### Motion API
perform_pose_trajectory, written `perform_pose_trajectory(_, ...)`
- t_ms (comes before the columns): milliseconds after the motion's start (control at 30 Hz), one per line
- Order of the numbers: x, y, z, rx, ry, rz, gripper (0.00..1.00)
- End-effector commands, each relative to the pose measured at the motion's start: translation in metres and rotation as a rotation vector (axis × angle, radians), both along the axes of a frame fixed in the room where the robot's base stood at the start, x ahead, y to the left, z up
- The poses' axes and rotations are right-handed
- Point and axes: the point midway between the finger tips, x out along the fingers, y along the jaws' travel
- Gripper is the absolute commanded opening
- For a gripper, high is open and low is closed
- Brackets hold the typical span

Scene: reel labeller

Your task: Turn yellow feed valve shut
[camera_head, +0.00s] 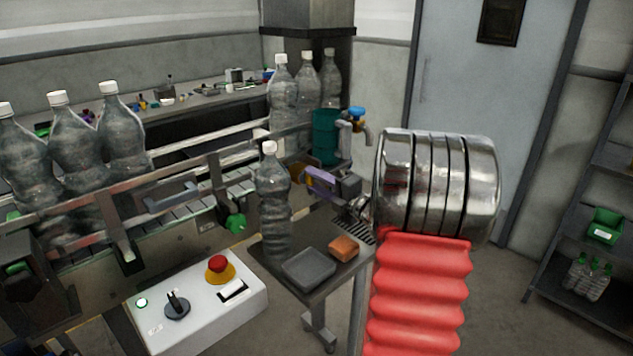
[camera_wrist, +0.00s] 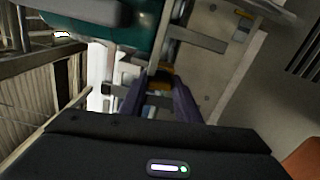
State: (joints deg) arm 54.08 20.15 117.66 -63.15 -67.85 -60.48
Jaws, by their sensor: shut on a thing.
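The yellow feed valve (camera_wrist: 159,84) shows as a small yellow part in the wrist view, between the purple fingers of my gripper (camera_wrist: 157,98). My gripper is shut on it; the fingers and the dark gripper body hide much of its shape, so I cannot tell how far it is turned. In the head view my gripper (camera_head: 309,177) is beside the conveyor, just behind a clear bottle (camera_head: 272,200) and below the teal tank (camera_head: 326,137).
A blue-handled tap (camera_head: 356,113) sits by the tank. A small table (camera_head: 320,290) holds a grey tray (camera_head: 308,268) and an orange block (camera_head: 344,248). A control box (camera_head: 205,305) with a red button stands at the front. Several bottles line the conveyor.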

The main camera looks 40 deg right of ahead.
Motion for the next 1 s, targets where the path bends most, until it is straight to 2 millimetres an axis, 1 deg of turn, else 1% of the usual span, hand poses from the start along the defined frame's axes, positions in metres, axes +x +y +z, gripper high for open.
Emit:
perform_pose_trajectory(33, -0.0010, -0.0010, -0.0038, 0.030, 0.007, -0.004, 0.07)
perform_pose_trajectory(300, -0.0012, -0.0011, -0.0048, 0.133, 0.011, -0.004, 0.07)
perform_pose_trajectory(733, -0.0014, -0.0010, -0.0058, 0.148, 0.013, -0.004, 0.07)
perform_pose_trajectory(767, -0.0014, -0.0010, -0.0058, 0.148, 0.013, -0.004, 0.31)
perform_pose_trajectory(1000, -0.0009, -0.0006, -0.0038, 0.145, 0.010, -0.003, 0.48)
